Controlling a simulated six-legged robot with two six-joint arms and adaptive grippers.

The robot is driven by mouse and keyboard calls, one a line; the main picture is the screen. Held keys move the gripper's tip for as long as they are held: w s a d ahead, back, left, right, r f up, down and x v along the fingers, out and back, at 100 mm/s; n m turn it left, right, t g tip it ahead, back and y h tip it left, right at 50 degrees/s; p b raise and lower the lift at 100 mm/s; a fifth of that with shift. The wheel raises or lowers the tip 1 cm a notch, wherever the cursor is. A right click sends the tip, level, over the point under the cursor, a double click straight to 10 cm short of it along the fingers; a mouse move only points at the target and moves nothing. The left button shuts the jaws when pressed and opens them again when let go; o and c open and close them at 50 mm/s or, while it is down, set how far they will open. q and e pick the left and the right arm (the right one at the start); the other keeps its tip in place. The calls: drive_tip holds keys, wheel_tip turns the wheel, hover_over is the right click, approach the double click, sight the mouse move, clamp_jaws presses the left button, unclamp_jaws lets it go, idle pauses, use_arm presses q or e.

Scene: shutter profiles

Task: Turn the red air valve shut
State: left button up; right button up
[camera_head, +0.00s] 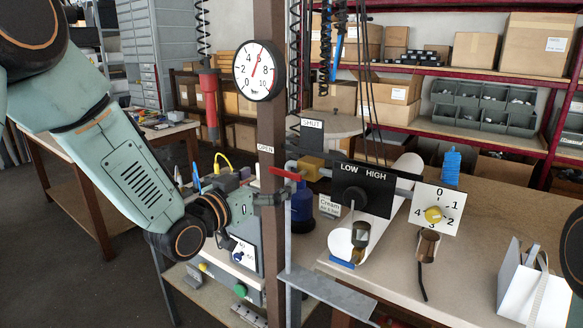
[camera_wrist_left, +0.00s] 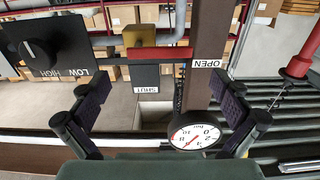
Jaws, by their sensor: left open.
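The red air valve lever (camera_head: 285,173) sits on a brass valve body (camera_head: 311,168) in a grey pipe. It lies about level and points left, toward the OPEN label (camera_head: 265,149) on the brown post. The SHUT plate (camera_head: 312,133) is above the valve. In the left wrist view, the red lever (camera_wrist_left: 158,53) lies crosswise ahead of my fingers. My left gripper (camera_head: 268,193) is by the post, close to the lever. The left wrist view shows its two fingers (camera_wrist_left: 160,105) wide apart with nothing between them.
A round pressure gauge (camera_head: 259,70) is on the post above the valve. A black LOW/HIGH knob panel (camera_head: 363,190) and a white dial plate (camera_head: 437,209) are to the right. A white paper bag (camera_head: 533,285) stands on the workbench (camera_head: 480,255). A red hanging tool (camera_head: 209,95) is left.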

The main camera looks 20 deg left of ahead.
sight(284, 171)
use_arm(q)
drive_tip(key=x, duration=0.4)
drive_tip(key=shift+d+p, duration=0.15)
drive_tip(key=shift+p, duration=0.15)
drive_tip(key=shift+w, duration=0.75)
drive_tip(key=shift+w+d, duration=0.2)
drive_tip(key=shift+d, duration=0.1)
drive_tip(key=shift+s+a, duration=0.15)
drive_tip(key=shift+a, duration=0.05)
drive_tip(key=c, duration=1.6)
